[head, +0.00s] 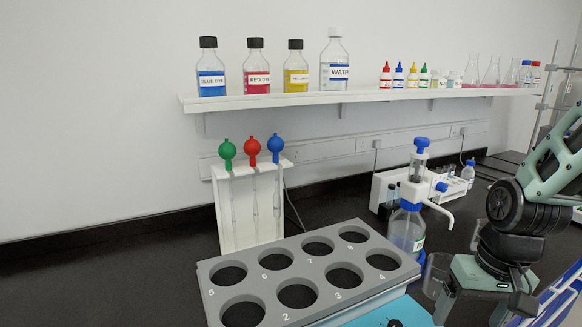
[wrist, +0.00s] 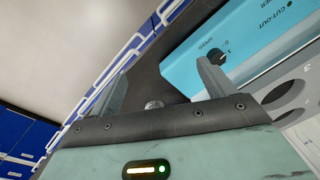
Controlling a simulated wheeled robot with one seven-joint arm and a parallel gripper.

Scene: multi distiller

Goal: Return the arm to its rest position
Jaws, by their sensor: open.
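My arm is at the right of the head view, with its green link and black joint bent down to my gripper (wrist: 163,72). In the wrist view the two grey fingers stand apart with nothing held between them. The head view shows the gripper body low at the right, above the bench and beside the grey holed rack; the fingertips are hard to make out there. Behind the fingers in the wrist view is a light blue control panel (wrist: 268,28) with a black knob and the words "SPEED" and "CUT-OUT".
The grey numbered rack (head: 261,269) has empty holes. A dispenser bottle (head: 407,229) stands close left of my arm. A white stand (head: 226,210) holds pipettes with coloured bulbs. A blue-and-white rack (head: 562,302) is at lower right. Bottles line the wall shelf (head: 350,97).

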